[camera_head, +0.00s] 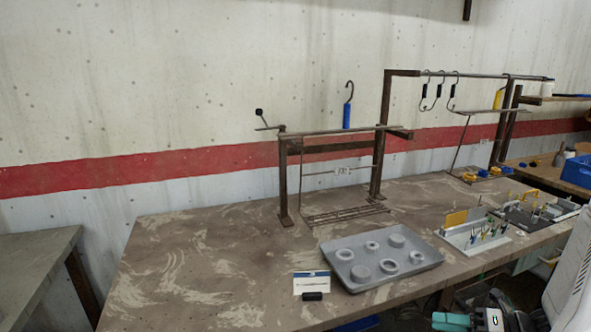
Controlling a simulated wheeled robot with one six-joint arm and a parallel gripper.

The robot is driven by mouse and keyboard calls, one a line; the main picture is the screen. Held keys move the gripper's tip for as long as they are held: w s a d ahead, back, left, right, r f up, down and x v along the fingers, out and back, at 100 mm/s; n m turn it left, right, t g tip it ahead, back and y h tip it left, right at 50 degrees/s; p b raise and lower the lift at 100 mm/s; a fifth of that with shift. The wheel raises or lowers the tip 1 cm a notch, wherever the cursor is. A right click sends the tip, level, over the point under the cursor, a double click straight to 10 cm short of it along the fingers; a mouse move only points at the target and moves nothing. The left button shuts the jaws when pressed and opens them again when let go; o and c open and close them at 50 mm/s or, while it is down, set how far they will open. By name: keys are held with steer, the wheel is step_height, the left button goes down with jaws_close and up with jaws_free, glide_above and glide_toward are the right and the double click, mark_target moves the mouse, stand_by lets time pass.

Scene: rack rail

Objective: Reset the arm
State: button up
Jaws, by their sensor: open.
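My arm shows only in part at the bottom right edge of the head view, beyond the front of the bench. My gripper (468,321) is low there, partly cut off by the picture's edge. Its jaws are apart, and nothing is seen between them. It is clear of the bench top and touches none of the things on it. A blue-handled hook (347,112) is upright at the near rack rail (335,131). Several dark hooks (436,93) hang from the higher rail (460,75) at the right.
A grey tray (424,246) with several round pieces lies on the bench (190,260). A white card (311,283) with a black block (313,296) is at its left. Fixtures (474,238) and a blue bin (577,170) stand at the right. The bench's left part is clear.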

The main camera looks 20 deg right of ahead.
steer(key=s+a+r+m+g+h, duration=0.4)
steer(key=a+r+m, duration=0.5)
steer(key=m, duration=0.8)
steer(key=s+a+r+m+g+h, duration=0.4)
steer(key=s+a+r+m+h, duration=0.3)
steer(key=r+m, duration=0.7)
steer(key=a+m+h, duration=0.1)
steer(key=a+m, duration=0.1)
steer(key=shift+a+m, duration=0.3)
steer(key=shift+m, duration=0.1)
